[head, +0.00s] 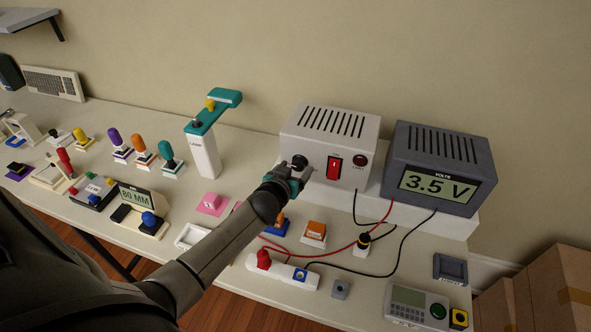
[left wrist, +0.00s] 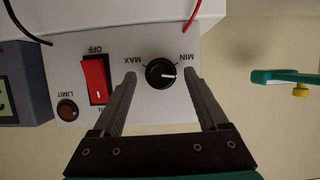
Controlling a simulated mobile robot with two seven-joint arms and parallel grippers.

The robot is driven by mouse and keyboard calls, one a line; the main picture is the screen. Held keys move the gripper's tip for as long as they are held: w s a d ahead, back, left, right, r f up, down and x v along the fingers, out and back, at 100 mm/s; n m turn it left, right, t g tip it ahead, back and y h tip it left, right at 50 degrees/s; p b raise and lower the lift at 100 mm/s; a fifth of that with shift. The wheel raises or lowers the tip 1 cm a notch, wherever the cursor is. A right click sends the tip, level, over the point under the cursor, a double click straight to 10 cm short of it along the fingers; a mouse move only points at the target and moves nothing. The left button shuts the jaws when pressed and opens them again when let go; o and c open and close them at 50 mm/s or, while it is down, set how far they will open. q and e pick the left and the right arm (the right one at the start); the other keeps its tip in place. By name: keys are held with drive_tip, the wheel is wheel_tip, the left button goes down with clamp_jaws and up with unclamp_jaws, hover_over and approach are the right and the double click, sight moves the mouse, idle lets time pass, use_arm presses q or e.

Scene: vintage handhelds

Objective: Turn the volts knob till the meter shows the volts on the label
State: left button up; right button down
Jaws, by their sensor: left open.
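The volts knob (head: 300,161) is black and sits on the front of a white power supply box (head: 345,124). In the left wrist view the panel appears upside down, and the knob (left wrist: 160,74) has a white mark pointing toward the MIN side. My left gripper (head: 301,174) is open at the knob; in the left wrist view its fingers (left wrist: 160,82) stand on either side of it with visible gaps. The grey meter (head: 486,160) reads 3.5 V. I cannot make out a label giving volts. My right gripper is not in view.
A red switch (head: 334,168) and a LIMIT lamp (head: 360,160) are beside the knob. A teal-and-white stand (head: 205,153) is left of the box. Stamps and small devices crowd the table.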

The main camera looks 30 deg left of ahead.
use_arm(q)
drive_tip(key=shift+w+a+f, duration=0.1)
drive_tip(key=shift+w, duration=0.25)
clamp_jaws()
idle(0.5)
